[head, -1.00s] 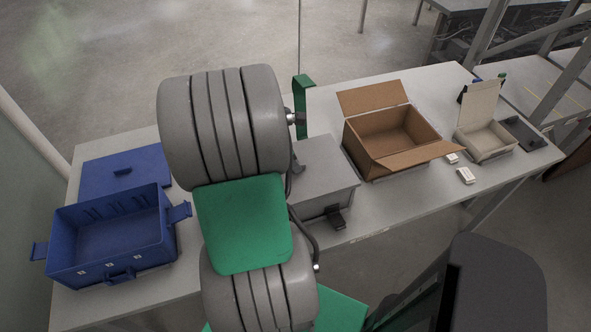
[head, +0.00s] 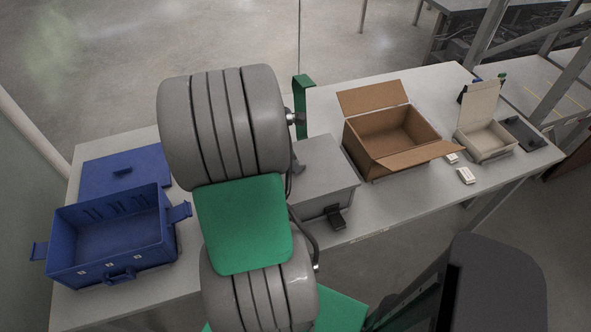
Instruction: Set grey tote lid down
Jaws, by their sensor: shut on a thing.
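The grey tote (head: 313,210) stands on the table, partly behind my arm. The grey tote lid (head: 328,165) shows as a flat grey top over it, lying level as far as I can see. Its left part is hidden by my arm, so I cannot tell whether it is fully seated. A small darker grey piece shows on the lid beside my arm; I cannot tell if it is the lid's handle. A black latch (head: 336,217) is at the tote's front. My gripper is hidden behind my own arm, so its fingers and its hold do not show.
An open blue tote (head: 113,276) stands at the left, with a blue lid (head: 122,171) lying behind it. An open cardboard box (head: 385,170) stands right of the grey tote. A small open beige box (head: 489,152) and small white items (head: 466,175) lie farther right.

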